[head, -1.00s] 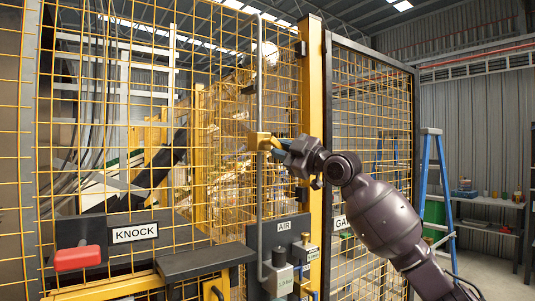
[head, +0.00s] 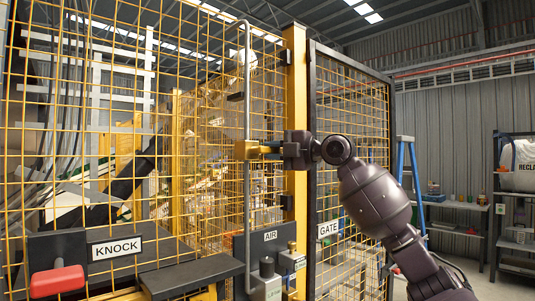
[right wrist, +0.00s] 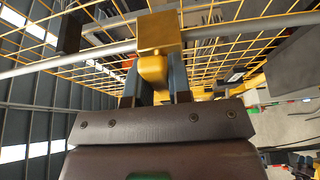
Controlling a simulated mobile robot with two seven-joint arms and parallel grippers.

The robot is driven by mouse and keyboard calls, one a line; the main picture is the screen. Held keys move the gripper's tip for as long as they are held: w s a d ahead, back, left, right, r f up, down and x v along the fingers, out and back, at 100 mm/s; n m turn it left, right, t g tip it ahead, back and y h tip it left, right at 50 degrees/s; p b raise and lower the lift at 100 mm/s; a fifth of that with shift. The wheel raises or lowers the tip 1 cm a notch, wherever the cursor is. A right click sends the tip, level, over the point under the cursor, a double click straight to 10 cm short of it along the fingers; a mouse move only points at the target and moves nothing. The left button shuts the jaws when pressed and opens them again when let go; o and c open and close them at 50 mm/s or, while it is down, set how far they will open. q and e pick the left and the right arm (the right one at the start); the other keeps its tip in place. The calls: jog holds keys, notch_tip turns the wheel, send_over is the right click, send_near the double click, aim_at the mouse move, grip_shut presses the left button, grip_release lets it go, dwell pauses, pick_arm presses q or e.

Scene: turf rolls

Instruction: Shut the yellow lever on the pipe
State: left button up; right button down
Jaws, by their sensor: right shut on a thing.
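A grey pipe (head: 247,90) runs upright in front of the yellow mesh fence. A brass-yellow valve block (head: 241,150) sits on it, and the yellow lever (head: 268,143) sticks out from it to the right, roughly level and crosswise to the pipe. My right gripper (head: 264,150) is shut on the lever from the right. In the right wrist view the lever (right wrist: 153,67) stands between the two blue-grey fingers, in front of the valve block (right wrist: 160,32); its grasped end is partly hidden. My left gripper is not in view.
The fence and a yellow post (head: 296,110) stand close behind the gripper. A dark panel marked AIR (head: 265,245) with fittings is below. A red knob (head: 57,279) and a KNOCK sign (head: 116,248) are lower left. A GATE panel (head: 345,110) stands behind my right arm.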

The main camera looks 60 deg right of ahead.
jog(key=shift+r, duration=0.1)
dwell(0.5)
jog(key=c, duration=1)
grip_release()
jog(key=shift+c, duration=0.2)
jog(key=s+d+b, duration=0.1)
jog(key=s+b, duration=0.1)
jog(key=s, duration=0.8)
jog(key=shift+s+d, duration=0.35)
